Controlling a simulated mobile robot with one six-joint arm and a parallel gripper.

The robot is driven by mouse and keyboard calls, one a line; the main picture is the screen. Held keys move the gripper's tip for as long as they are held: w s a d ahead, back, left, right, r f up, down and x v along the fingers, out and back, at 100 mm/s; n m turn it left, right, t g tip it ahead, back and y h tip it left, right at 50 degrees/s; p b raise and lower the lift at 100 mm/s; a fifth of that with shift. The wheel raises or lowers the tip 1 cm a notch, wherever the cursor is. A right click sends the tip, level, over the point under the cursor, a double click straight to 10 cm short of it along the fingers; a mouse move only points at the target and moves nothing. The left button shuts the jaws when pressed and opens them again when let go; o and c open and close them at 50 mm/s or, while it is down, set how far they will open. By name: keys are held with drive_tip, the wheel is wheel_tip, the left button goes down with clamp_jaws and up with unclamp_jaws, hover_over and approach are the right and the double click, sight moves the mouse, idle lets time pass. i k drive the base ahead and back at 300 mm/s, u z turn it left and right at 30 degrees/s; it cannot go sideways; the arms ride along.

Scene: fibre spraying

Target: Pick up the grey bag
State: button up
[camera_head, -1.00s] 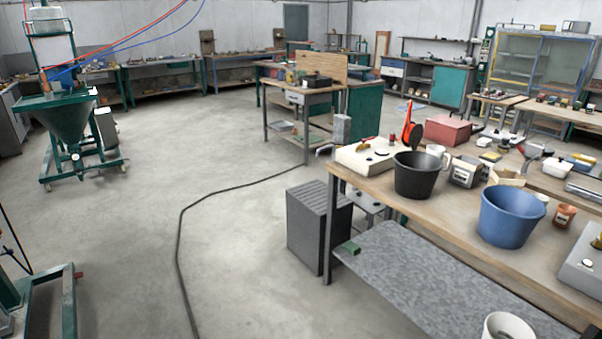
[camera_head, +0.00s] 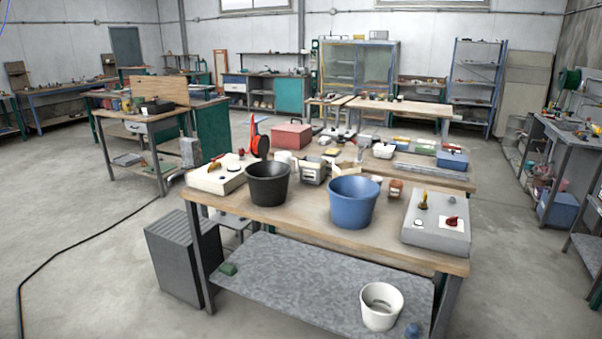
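I cannot make out a clear grey bag in the head view. A small upright grey item (camera_head: 190,152) shows at the right end of the left workbench, too small to identify. A grey ribbed block (camera_head: 183,257) stands on the floor at the left end of the near workbench; it looks like a rigid box. My gripper is not in view.
The near wooden workbench (camera_head: 290,227) carries a black bucket (camera_head: 268,184), a blue bucket (camera_head: 353,203) and a grey control box (camera_head: 436,222). A white bucket (camera_head: 381,306) stands on its lower shelf. A cable (camera_head: 90,232) crosses the open floor at left.

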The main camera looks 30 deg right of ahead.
sight(312, 169)
drive_tip(key=z, duration=0.3)
drive_tip(key=i, duration=1.8)
drive_tip(key=z, duration=1)
drive_tip(key=k, duration=0.1)
drive_tip(key=u, duration=2.9)
